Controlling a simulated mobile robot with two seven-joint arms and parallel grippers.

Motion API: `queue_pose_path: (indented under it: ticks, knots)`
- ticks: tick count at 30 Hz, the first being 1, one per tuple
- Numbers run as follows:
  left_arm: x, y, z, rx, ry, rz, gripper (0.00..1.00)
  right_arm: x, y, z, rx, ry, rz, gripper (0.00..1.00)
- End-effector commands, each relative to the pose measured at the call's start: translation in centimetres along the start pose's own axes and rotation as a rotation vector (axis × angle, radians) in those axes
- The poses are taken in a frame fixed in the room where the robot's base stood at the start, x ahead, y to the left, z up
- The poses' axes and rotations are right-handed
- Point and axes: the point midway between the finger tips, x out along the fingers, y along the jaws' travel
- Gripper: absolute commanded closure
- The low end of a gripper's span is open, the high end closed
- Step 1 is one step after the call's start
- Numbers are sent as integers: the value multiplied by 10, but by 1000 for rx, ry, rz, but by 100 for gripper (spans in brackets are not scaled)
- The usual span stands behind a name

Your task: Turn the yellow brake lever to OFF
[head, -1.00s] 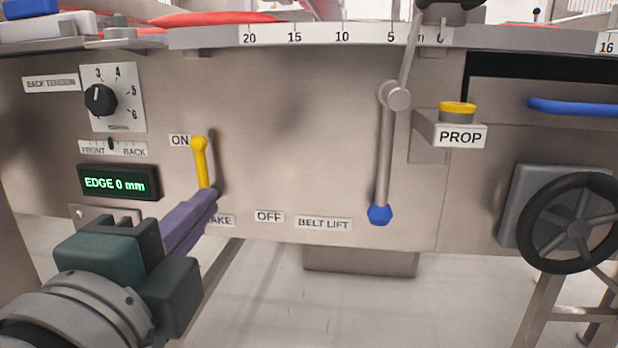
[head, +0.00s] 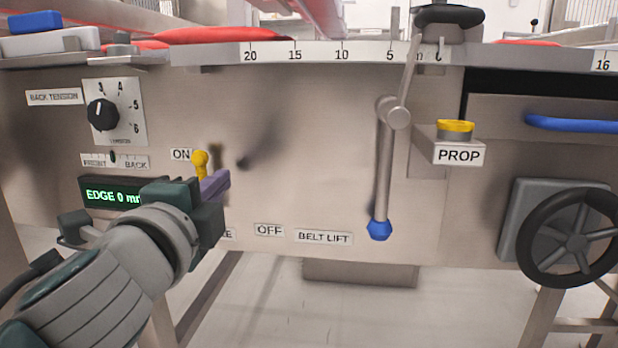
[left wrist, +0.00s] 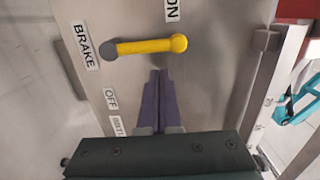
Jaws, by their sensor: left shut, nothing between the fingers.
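The yellow brake lever (head: 200,160) is on the machine's front panel. In the head view its knob shows beside the ON label (head: 180,154), and my left gripper hides its lower part. In the left wrist view the whole lever (left wrist: 145,46) shows, running from a grey pivot by the BRAKE label (left wrist: 85,45) to its knob by ON. The OFF label (head: 269,230) is lower and to the right. My left gripper (head: 218,183) is shut and empty, its purple fingertips (left wrist: 159,73) just right of the lever in the head view. A small gap shows in the left wrist view.
The belt lift lever (head: 382,170) with a blue knob hangs to the right. The PROP button (head: 456,130) and a black handwheel (head: 568,230) are farther right. A black dial (head: 103,114) and an EDGE display (head: 108,195) are left.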

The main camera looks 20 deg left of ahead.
Motion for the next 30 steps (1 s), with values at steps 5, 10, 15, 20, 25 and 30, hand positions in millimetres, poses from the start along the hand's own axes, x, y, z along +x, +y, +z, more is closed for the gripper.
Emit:
queue_pose_path:
  ticks: [5, 10, 15, 20, 25, 30]
  knots:
    - [3, 0, 12, 1, 0, 0, 100, 0, 0, 0, 0, 0, 0, 24]
    - [3, 0, 14, -1, 1, 0, 100, 0, 0, 0, 0, 0, 0, 24]
    - [3, 0, 14, -1, 0, 0, 100, 0, 0, 0, 0, 0, 0, 24]
    - [3, 0, 14, -12, 0, 1, 100, -1, 0, 0, 0, 0, 0, 24]
    - [3, -1, 17, -51, -1, 3, 100, -3, 0, -1, 0, 0, 0, 24]
    - [3, -1, 18, -74, 0, 5, 100, -3, 0, -1, -1, 0, 1, 24]
